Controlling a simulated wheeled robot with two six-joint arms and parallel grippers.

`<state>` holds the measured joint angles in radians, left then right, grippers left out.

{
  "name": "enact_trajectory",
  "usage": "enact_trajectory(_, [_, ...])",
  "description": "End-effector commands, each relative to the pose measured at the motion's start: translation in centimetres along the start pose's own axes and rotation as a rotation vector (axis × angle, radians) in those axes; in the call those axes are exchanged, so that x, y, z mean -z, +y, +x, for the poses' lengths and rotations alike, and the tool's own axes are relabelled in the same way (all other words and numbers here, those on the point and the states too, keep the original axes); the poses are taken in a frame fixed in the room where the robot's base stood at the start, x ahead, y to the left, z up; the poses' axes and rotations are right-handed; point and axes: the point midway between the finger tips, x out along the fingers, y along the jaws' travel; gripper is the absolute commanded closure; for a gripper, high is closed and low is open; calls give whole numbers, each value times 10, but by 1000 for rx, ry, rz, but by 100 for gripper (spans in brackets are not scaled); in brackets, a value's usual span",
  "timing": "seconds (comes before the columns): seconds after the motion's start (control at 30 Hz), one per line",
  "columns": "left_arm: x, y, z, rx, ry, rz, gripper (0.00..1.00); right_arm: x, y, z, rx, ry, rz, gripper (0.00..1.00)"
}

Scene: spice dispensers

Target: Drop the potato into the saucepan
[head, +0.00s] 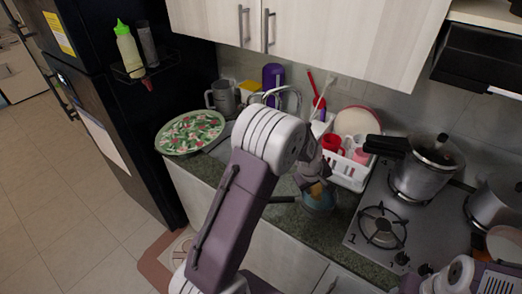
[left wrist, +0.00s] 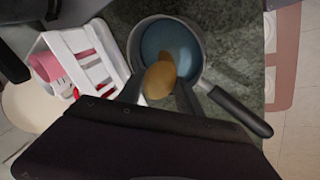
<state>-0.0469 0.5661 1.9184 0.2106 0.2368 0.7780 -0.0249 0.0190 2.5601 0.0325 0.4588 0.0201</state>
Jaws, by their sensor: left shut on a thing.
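The brown potato (left wrist: 159,80) is held between the two fingertips of my left gripper (left wrist: 158,92). In the head view the potato (head: 316,189) shows just below my left gripper (head: 313,182). The saucepan (left wrist: 172,42) is grey with a blue inside and a dark handle. It stands on the counter, and in the head view the saucepan (head: 319,204) is partly hidden by the gripper. In the left wrist view the potato overlaps the near part of the saucepan's opening. Its exact height over the pan cannot be told. My right gripper is not clearly seen; only my right arm shows at the bottom right.
A white dish rack (head: 348,172) with red cups stands close behind the saucepan. A gas stove (head: 382,227) with a pressure cooker (head: 424,167) is to the right. A patterned round tray (head: 190,132) lies at the left. Counter in front of the stove's left edge is bare.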

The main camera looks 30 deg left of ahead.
Motion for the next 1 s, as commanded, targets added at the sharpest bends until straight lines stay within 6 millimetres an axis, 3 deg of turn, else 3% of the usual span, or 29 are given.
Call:
enact_trajectory(0.07, [0,1,-1,-1,0,0,100,0,0,-1,0,0,0,45])
enact_trajectory(0.1, [0,1,-1,-1,0,0,47,0,0,-1,0,0,0,45])
enact_trajectory(0.17, [0,1,-1,-1,0,0,33,0,0,-1,0,0,0,45])
enact_trajectory(0.57, [1,1,-8,-3,2,0,33,0,0,-1,0,0,0,45])
enact_trajectory(0.9, [1,1,-75,-5,4,1,33,0,0,4,0,0,0,45])
enact_trajectory(1.0, [0,1,-87,-3,2,0,33,0,0,4,0,0,0,45])
